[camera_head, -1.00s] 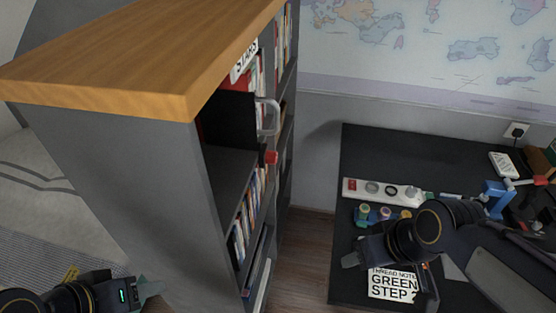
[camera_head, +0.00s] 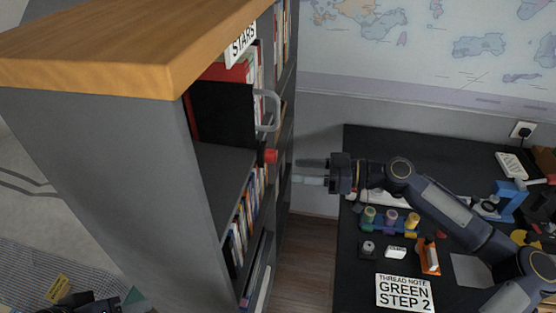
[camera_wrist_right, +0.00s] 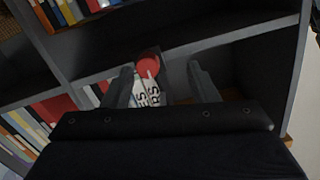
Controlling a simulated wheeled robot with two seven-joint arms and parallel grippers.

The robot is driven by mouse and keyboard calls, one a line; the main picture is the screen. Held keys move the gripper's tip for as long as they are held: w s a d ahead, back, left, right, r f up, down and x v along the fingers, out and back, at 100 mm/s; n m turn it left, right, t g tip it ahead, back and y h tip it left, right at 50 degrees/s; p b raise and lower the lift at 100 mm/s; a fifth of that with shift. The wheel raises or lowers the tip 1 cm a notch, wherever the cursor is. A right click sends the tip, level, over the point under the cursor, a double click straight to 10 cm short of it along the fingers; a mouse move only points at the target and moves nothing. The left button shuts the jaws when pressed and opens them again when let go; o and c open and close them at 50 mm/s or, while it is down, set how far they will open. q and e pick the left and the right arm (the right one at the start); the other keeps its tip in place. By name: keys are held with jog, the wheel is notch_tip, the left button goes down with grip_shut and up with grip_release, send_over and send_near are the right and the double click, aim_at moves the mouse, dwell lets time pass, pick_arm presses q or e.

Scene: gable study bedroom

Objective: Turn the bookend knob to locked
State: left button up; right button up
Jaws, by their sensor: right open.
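The bookend knob (camera_head: 267,156) is small and red, at the open side of the grey bookcase, below a grey loop handle (camera_head: 270,110) and a black bookend panel (camera_head: 225,112). It also shows in the right wrist view as a red knob (camera_wrist_right: 148,64) with a pale stripe. My right gripper (camera_head: 296,171) is open and empty, just right of the knob and pointing at it. In the wrist view the knob appears between its fingers (camera_wrist_right: 160,76), with no clear contact.
The bookcase (camera_head: 150,150) has a wooden top, a STARS label (camera_head: 241,42) and rows of books. A dark desk (camera_head: 375,145) at the right holds coloured spools (camera_head: 391,217), a thread note card (camera_head: 404,292) and tools. Floor shows between bookcase and desk.

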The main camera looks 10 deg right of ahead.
aim_at(271, 156)
jog(key=w+a+t+p, duration=0.1)
jog(key=w+a+p, duration=0.1)
jog(key=w+a, duration=0.2)
jog(key=shift+w+a+r+t+y, duration=0.15)
jog(key=shift+a+r+t+y, duration=0.15)
jog(key=shift+a+r, duration=0.15)
jog(key=shift+d, duration=0.1)
jog(key=shift+c, duration=0.4)
jog(key=c, duration=0.9)
